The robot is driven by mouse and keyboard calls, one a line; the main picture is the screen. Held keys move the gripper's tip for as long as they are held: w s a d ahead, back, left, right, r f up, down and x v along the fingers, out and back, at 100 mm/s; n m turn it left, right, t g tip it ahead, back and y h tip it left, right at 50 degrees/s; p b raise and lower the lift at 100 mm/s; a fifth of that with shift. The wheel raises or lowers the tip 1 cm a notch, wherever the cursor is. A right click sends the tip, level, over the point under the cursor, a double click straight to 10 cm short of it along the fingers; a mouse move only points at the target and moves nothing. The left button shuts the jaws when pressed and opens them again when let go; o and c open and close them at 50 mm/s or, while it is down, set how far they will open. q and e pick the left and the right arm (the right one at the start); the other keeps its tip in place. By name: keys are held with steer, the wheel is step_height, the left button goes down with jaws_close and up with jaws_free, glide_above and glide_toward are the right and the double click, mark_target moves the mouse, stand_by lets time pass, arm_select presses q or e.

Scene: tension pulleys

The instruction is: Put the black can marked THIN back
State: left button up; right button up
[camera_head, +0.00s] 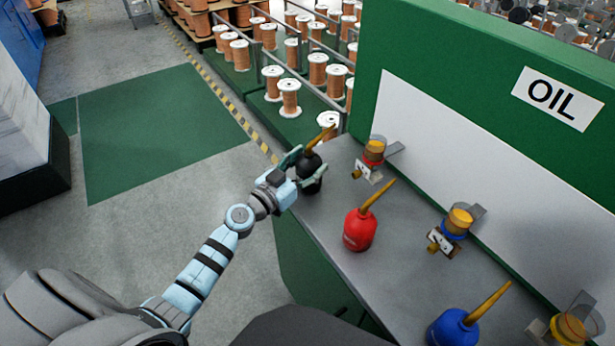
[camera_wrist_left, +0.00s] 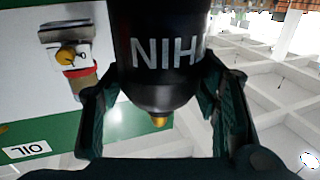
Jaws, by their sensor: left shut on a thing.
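The black can (camera_head: 309,167) has a brass spout pointing up and right, and stands nearly upright at the far left end of the grey bench top (camera_head: 400,235). My left gripper (camera_head: 311,172) is shut around its body. In the left wrist view the can (camera_wrist_left: 155,70) shows upside down between both fingers, with part of its white lettering visible. I cannot tell whether its base touches the bench. My right gripper is not in view.
A red can (camera_head: 359,230) and a blue can (camera_head: 453,328) stand on the bench. Brass-coloured oilers with red (camera_head: 374,152) and blue (camera_head: 456,222) bands are by the green back panel marked OIL (camera_head: 551,97). Copper spools (camera_head: 289,97) stand behind.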

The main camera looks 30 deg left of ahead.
arm_select(q)
steer(key=shift+f, duration=0.4)
steer(key=o, duration=1.5)
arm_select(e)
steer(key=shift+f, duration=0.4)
arm_select(q)
steer(key=shift+r+p, duration=0.3)
steer(key=b+v, duration=0.2)
steer(key=v, duration=1)
steer(key=shift+b, duration=0.35)
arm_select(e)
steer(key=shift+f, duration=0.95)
